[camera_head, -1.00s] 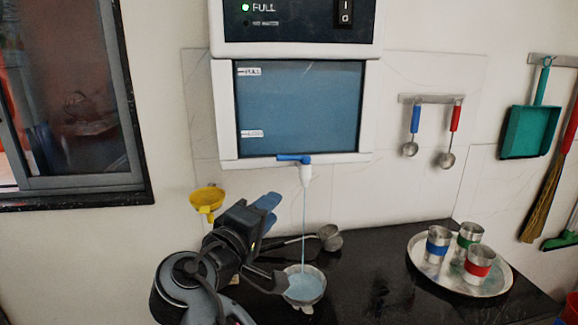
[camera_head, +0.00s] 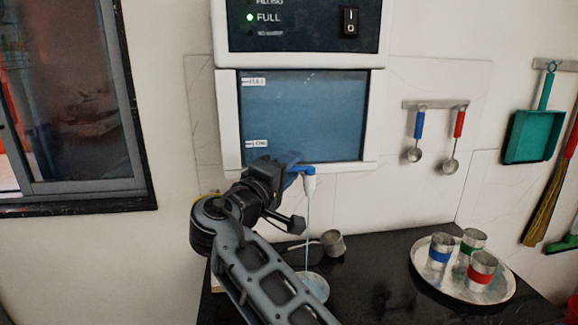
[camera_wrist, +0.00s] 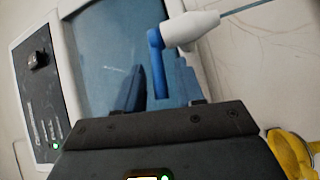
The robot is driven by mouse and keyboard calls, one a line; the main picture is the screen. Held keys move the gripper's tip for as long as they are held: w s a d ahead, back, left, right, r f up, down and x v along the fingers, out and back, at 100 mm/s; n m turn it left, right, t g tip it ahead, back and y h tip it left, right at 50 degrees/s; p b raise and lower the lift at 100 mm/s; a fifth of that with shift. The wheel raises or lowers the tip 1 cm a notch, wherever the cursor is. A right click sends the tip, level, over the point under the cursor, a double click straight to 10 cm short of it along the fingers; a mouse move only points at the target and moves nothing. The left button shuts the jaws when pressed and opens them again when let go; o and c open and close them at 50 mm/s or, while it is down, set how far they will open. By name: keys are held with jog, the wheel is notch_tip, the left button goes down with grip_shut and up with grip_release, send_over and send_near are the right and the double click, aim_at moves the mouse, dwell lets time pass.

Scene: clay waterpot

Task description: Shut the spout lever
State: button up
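The blue spout lever (camera_head: 303,168) sits at the lower edge of the water dispenser (camera_head: 300,115), above a white spout (camera_head: 309,188). A thin stream of water (camera_head: 307,228) runs from the spout into a metal bowl (camera_head: 317,287), partly hidden by my arm. My gripper (camera_head: 290,162) is at the lever's left end in the head view. In the wrist view, my gripper's two blue fingers (camera_wrist: 159,72) are apart. The white spout (camera_wrist: 190,30) and stream show above.
A round tray (camera_head: 425,274) with metal cups banded blue, green and red stands right on the dark counter (camera_head: 375,265). A ladle (camera_head: 332,243) lies behind the bowl. Measuring spoons (camera_head: 450,165) hang on the wall. A yellow funnel (camera_wrist: 290,152) shows in the wrist view.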

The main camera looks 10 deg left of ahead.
jog(key=shift+c, duration=0.3)
grip_shut()
jog(key=shift+f, duration=0.1)
jog(key=shift+w+f+m+g+h+b, duration=0.15)
jog(key=shift+m+g+h+b, duration=0.2)
jog(key=shift+h+b, duration=0.45)
jog(key=shift+w+m+b, duration=0.1)
jog(key=shift+m+b, duration=0.15)
jog(key=shift+b, duration=0.35)
jog(key=shift+g, duration=0.25)
jog(key=shift+r, duration=0.2)
jog(key=shift+o, duration=0.3)
grip_release()
